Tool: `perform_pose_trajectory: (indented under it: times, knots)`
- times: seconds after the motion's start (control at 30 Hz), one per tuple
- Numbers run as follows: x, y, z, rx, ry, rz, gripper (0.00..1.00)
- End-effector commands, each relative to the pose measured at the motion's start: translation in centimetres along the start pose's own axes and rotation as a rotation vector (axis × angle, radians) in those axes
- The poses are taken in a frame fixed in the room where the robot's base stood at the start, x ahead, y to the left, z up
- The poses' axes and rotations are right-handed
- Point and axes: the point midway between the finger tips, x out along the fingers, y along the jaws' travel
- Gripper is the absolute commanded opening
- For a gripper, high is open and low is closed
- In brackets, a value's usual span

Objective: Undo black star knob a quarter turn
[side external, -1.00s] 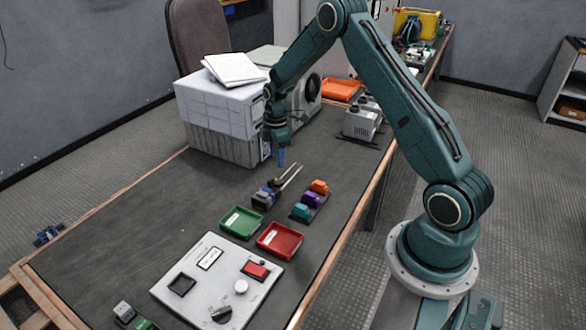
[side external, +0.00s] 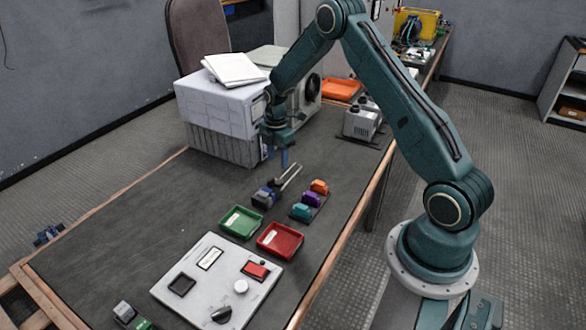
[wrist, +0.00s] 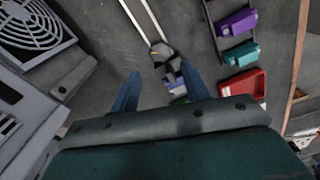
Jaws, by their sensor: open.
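A black knob (side external: 221,314) sits on the white panel (side external: 205,291) at the front of the bench in the side view. It is too small to tell whether it is star-shaped. My gripper (side external: 284,160) is far behind it, over the dark bench beside the white box. In the wrist view my gripper (wrist: 160,88) shows two blue fingers spread apart with nothing held between them. The panel and the black knob cannot be made out in the wrist view.
A small block with two metal rods (side external: 265,196) lies near my gripper. Coloured blocks (side external: 310,202), a green tray (side external: 241,222) and a red tray (side external: 280,241) lie between my gripper and the panel. The white box (side external: 222,113) stands close. The bench's left side is clear.

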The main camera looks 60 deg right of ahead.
Motion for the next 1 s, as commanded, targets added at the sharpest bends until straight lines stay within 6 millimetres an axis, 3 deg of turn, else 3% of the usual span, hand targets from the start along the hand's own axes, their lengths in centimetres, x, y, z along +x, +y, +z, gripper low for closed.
perform_pose_trajectory:
  times: [1.0]
  knots:
    - [7.0,0.0,0.0,0.001,0.0,0.0,0.46]
